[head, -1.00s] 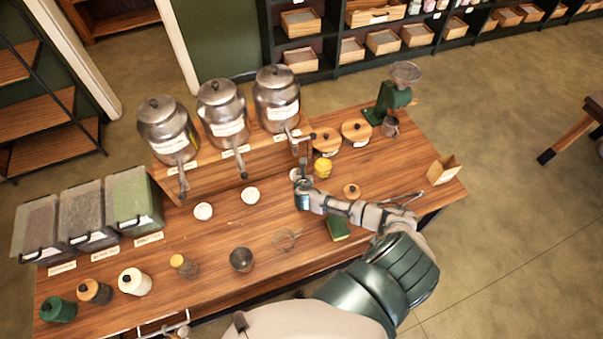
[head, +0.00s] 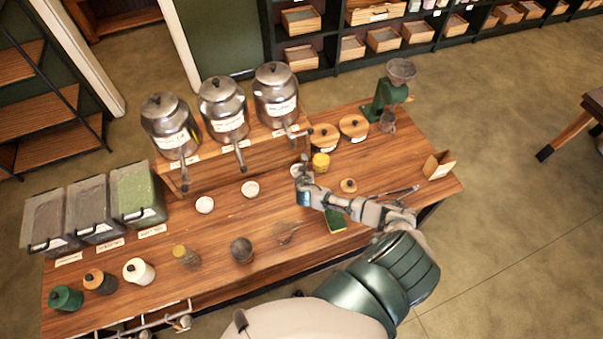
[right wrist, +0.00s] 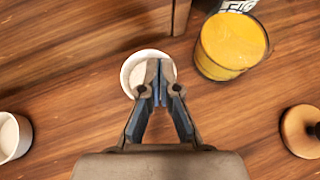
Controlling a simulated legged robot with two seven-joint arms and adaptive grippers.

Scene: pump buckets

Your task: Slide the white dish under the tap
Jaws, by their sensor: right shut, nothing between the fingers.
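Three white round dishes stand on the wooden table. The rightmost white dish (head: 296,171) is partly hidden by my right gripper (head: 303,168); the others are the middle dish (head: 250,188) and the left dish (head: 204,205). In the right wrist view the near dish (right wrist: 131,75) lies beneath the fingertips of my right gripper (right wrist: 158,92), which are shut and overlap its right part. Contact cannot be told. Another dish (right wrist: 10,137) shows at the left edge. The right tap (head: 297,135) projects from the right metal urn (head: 274,92), behind the gripper. My left gripper is not in view.
A yellow jar (right wrist: 232,42) stands right of the near dish; a wooden lid (right wrist: 299,131) lies farther right. The urns stand on a wooden riser (head: 205,165). A green-and-yellow sponge (head: 335,220) lies beneath my right arm. Several small jars line the front left.

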